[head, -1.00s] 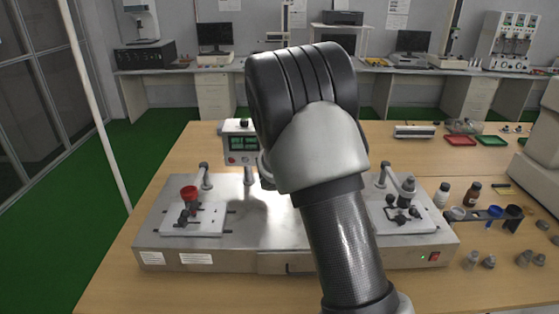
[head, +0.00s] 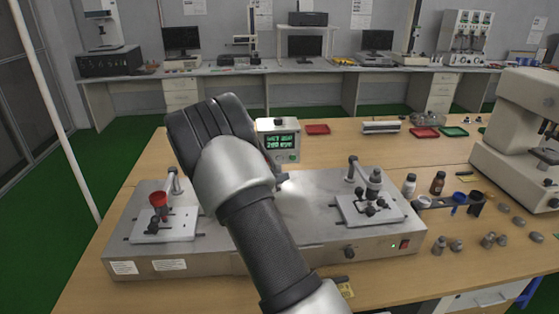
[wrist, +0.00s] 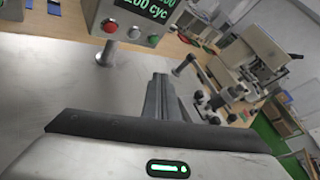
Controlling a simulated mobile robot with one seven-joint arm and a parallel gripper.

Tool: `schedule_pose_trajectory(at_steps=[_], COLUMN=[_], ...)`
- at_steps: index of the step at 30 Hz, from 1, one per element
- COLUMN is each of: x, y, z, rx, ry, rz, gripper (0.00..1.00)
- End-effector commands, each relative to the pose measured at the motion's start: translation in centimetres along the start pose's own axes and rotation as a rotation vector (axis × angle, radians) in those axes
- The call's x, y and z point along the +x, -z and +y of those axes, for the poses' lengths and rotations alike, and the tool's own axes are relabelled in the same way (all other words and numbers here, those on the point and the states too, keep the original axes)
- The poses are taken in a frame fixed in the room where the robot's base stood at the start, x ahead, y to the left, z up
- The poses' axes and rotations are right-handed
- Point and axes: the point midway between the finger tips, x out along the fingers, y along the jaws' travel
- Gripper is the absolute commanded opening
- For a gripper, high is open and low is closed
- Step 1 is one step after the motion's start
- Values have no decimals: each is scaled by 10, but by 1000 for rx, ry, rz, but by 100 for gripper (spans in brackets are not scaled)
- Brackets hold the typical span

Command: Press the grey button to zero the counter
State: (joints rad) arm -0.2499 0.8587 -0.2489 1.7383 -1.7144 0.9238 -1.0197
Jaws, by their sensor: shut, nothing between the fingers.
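The counter is a grey box with a lit green display (head: 283,140), standing behind the metal test machine (head: 310,200). In the wrist view its lower front (wrist: 125,20) shows at the top, with a red button (wrist: 110,26), a grey button (wrist: 134,32) and a green button (wrist: 153,39) in a row. The grey button is in the middle. My gripper (wrist: 158,88) is shut and empty, its fingers over the machine's top, below and right of the buttons in that view and apart from them. In the head view my arm hides most of the gripper.
The machine carries a left station with a red cup (head: 159,199) and a right station with a metal weight (head: 375,184). Bottles (head: 437,183) and small weights (head: 488,240) lie to the right. A cream-coloured instrument (head: 520,130) stands at far right. The machine's middle top is bare.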

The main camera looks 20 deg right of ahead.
Motion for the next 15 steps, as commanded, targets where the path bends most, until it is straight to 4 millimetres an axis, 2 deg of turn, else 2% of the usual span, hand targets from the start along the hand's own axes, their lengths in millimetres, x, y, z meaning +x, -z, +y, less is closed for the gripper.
schedule_pose_trajectory(at_steps=[9, 15], x=[32, 46], y=[-23, -33], z=[22, 34], rx=[5, 2], ry=[0, 1], rz=[1, 0], gripper=[0, 0])
